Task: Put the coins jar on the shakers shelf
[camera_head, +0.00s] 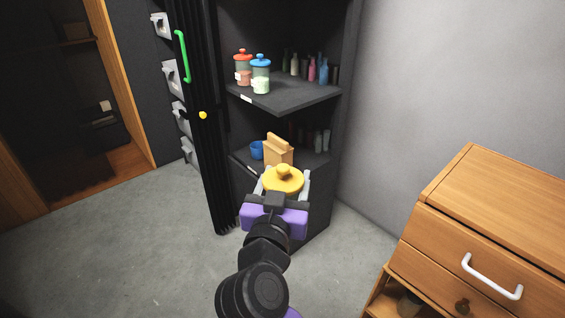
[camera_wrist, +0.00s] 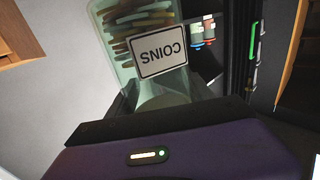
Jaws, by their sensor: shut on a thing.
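The coins jar, with a yellow knobbed lid (camera_head: 283,179), is held in my gripper (camera_head: 284,188) in front of the dark cabinet's lower shelf. In the wrist view the glass jar (camera_wrist: 112,20) shows brown contents and an upside-down "COINS" label (camera_wrist: 158,50), between the fingers of my gripper (camera_wrist: 160,95). The cabinet's upper shelf (camera_head: 295,98) holds a red-lidded jar (camera_head: 243,68) and a blue-lidded jar (camera_head: 260,74) at its left front. The lower shelf (camera_head: 312,161) holds a blue cup (camera_head: 257,150) and a wooden block-like object (camera_head: 279,149). The shelf labels are too small to read.
Several small bottles (camera_head: 311,70) stand at the back of the upper shelf; its right front is clear. A folded black door (camera_head: 203,150) with a green handle (camera_head: 183,56) borders the cabinet's left. A wooden drawer unit (camera_head: 485,230) stands at right.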

